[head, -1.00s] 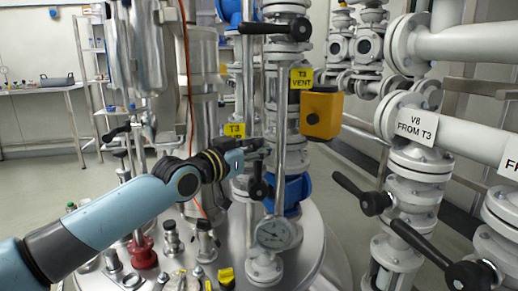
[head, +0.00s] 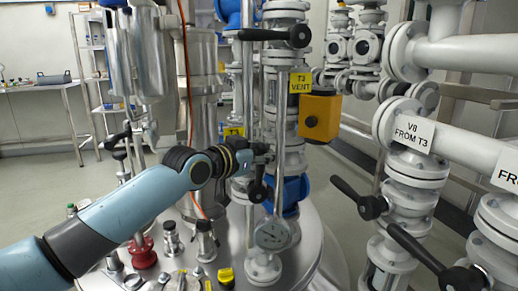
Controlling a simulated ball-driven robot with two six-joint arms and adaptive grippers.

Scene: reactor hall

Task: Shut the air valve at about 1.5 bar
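A small valve with a black lever handle (head: 258,190) sits on the thin pipe above the reactor lid, just left of the blue valve body. The handle hangs roughly downward. Below it a round pressure gauge (head: 272,235) faces me; its needle is too small to read. A yellow T3 label (head: 233,132) behind my wrist is mostly covered. My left gripper (head: 264,153) is at the pipe just above the black handle; its fingers are small and dark against the pipes, so I cannot tell their opening or whether they touch. My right gripper is out of view.
The yellow T3 VENT label (head: 301,82) and an orange box (head: 320,116) are on the column behind. White V8 piping (head: 408,138) with black levers stands at the right. Fittings crowd the steel lid (head: 318,250). An orange cable (head: 189,90) hangs behind my arm.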

